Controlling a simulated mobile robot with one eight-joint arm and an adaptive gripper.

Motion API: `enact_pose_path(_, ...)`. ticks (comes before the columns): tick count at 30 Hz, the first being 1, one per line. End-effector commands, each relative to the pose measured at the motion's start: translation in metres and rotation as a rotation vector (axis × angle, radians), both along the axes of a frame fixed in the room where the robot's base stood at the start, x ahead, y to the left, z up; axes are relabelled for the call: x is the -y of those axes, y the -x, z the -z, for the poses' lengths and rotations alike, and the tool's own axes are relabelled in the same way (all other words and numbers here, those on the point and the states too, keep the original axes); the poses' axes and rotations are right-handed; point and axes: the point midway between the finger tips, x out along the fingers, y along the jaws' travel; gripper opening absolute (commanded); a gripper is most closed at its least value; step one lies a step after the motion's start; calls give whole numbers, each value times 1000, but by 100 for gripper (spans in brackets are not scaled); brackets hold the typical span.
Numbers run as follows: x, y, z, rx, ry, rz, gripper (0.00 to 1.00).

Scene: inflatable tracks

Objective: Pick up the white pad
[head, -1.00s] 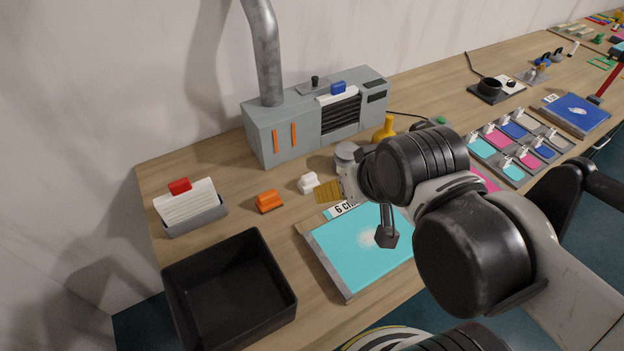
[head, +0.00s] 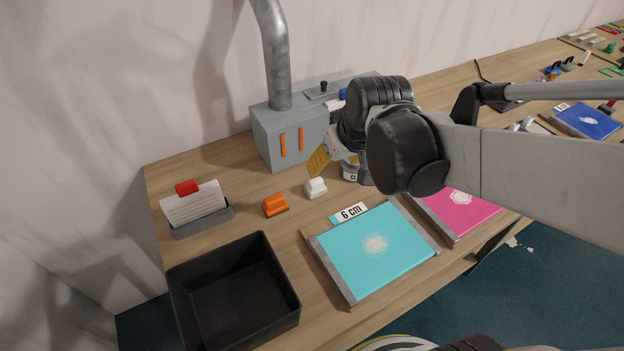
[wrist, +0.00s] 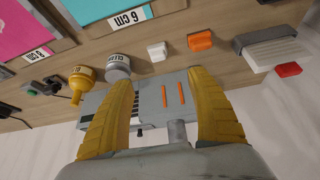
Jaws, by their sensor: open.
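The white pad (head: 316,187) is a small white block on the wooden table, between the orange pad and the grey machine. It also shows in the wrist view (wrist: 157,51), near the top middle beyond my fingertips. My gripper (head: 319,160) is in the air above and behind the white pad, near the machine's front. In the wrist view its two yellow fingers (wrist: 162,80) are spread apart with nothing between them. The gripper is apart from the pad.
An orange pad (head: 275,204) lies left of the white one. A black bin (head: 285,309) stands at the front left, a turquoise board (head: 376,246) in front. The grey machine (head: 262,140) with its pipe stands behind. A yellow funnel-like bottle (wrist: 80,82) and grey container (wrist: 117,68) stand nearby.

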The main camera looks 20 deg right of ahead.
Motion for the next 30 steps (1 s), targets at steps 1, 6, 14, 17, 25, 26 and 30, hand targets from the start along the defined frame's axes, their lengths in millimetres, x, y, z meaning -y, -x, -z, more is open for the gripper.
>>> enact_pose_path(1,1,-19,12,-15,0,-13,67)
enact_pose_path(6,4,-60,53,-63,1,-67,67)
enact_pose_path(14,5,-86,90,-95,0,-104,67)
enact_pose_path(17,4,-91,105,-97,0,-107,67)
enact_pose_path(25,1,-105,139,-96,0,-106,67)
enact_pose_path(26,0,-105,140,-96,0,-106,67)
enact_pose_path(30,0,-108,149,-96,0,-106,67)
